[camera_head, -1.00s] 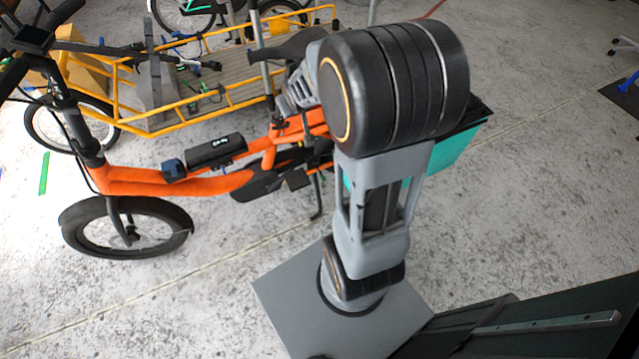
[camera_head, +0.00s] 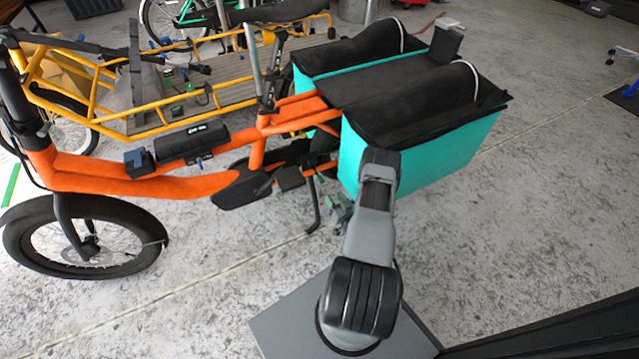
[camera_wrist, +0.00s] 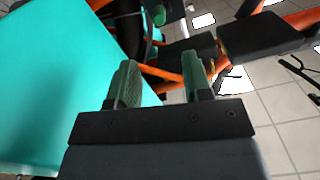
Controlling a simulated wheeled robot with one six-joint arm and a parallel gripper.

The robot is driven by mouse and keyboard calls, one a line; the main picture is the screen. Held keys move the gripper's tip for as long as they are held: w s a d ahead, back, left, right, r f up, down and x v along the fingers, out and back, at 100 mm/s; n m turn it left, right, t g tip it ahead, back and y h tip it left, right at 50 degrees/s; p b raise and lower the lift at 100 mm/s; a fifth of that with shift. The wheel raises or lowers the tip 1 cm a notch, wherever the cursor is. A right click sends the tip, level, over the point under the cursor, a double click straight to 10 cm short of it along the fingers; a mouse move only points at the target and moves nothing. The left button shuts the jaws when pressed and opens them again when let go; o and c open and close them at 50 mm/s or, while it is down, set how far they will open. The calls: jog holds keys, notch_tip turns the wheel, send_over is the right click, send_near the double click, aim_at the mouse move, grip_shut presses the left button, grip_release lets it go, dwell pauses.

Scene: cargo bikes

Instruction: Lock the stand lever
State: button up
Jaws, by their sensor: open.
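The orange cargo bike (camera_head: 150,185) stands side-on in the head view, upright on the floor. Its thin black stand leg (camera_head: 314,208) reaches the floor below the frame, left of my gripper (camera_head: 340,210). I cannot make out a separate stand lever for sure. In the wrist view, my gripper (camera_wrist: 162,78) has two green fingers apart with nothing held between them. Beyond them are orange frame tubes (camera_wrist: 165,75) and dark parts under the bike. A black flat part (camera_wrist: 262,33), perhaps a pedal or footboard, lies to the right of the fingers.
The teal cargo bag (camera_head: 425,155) hangs beside my arm and fills the left of the wrist view (camera_wrist: 55,85), close to the fingers. A yellow cargo bike (camera_head: 110,115) stands behind. The floor to the right is clear.

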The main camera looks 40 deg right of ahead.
aim_at(319, 177)
jog(key=w+b, duration=0.1)
jog(key=w, duration=0.3)
jog(key=w+d+b, duration=0.1)
jog(key=w, duration=0.3)
jog(key=w+b, duration=0.2)
jog(key=w, duration=0.3)
jog(key=shift+d+f, duration=0.25)
jog(key=shift+f, duration=0.15)
jog(key=shift+c, duration=0.3)
grip_shut()
